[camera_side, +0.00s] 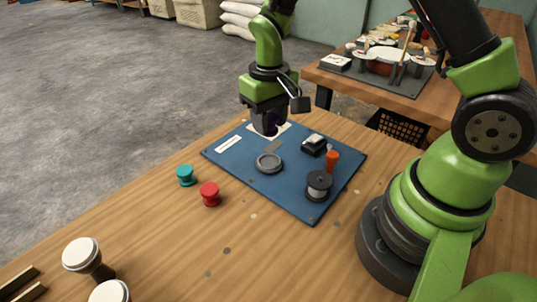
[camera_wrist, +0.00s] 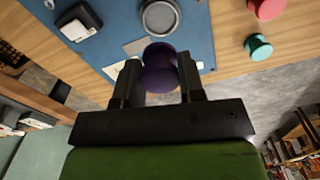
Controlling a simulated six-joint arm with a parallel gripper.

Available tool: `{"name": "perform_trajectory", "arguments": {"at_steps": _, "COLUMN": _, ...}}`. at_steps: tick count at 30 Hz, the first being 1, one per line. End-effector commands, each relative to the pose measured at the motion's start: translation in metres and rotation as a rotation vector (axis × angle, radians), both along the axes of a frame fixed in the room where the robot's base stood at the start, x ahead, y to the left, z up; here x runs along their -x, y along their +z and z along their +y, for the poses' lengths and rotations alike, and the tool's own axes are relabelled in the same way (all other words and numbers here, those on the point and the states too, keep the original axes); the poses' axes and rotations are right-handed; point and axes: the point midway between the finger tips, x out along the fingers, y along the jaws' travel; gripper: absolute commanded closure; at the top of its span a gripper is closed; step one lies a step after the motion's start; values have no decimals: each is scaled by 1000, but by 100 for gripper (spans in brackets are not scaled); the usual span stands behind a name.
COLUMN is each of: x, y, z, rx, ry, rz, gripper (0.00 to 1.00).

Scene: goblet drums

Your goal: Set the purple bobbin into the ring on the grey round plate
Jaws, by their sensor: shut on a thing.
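The purple bobbin (camera_wrist: 159,66) is held between the two fingers of my gripper (camera_wrist: 160,78) in the wrist view. In the side view my gripper (camera_side: 268,124) is over the back part of the blue mat, and the dark purple bobbin (camera_side: 271,125) shows between its fingers. The grey round plate (camera_side: 269,163) lies on the mat, in front of my gripper and apart from it. Its raised ring surrounds an empty middle. The plate also shows beyond the bobbin in the wrist view (camera_wrist: 160,17).
A teal bobbin (camera_side: 186,176) and a red bobbin (camera_side: 210,194) stand on the wooden table left of the mat. Goblet drums (camera_side: 84,255) stand at front left.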

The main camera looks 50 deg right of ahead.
Motion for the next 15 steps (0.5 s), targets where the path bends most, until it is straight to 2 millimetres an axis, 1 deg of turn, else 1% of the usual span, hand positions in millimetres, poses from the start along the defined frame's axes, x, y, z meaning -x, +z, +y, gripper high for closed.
{"name": "perform_trajectory", "arguments": {"at_steps": 1, "x": 1, "y": -12, "z": 0, "rx": 0, "ry": 1, "rz": 7, "gripper": 86}}
{"name": "perform_trajectory", "arguments": {"at_steps": 3, "x": 1, "y": -23, "z": 0, "rx": 1, "ry": 0, "rz": 6, "gripper": 86}}
{"name": "perform_trajectory", "arguments": {"at_steps": 8, "x": 1, "y": -39, "z": 1, "rx": 0, "ry": 1, "rz": 4, "gripper": 86}}
{"name": "perform_trajectory", "arguments": {"at_steps": 12, "x": 1, "y": -61, "z": 1, "rx": 0, "ry": 0, "rz": 5, "gripper": 86}}
{"name": "perform_trajectory", "arguments": {"at_steps": 15, "x": 1, "y": -73, "z": 1, "rx": 0, "ry": 1, "rz": 3, "gripper": 86}}
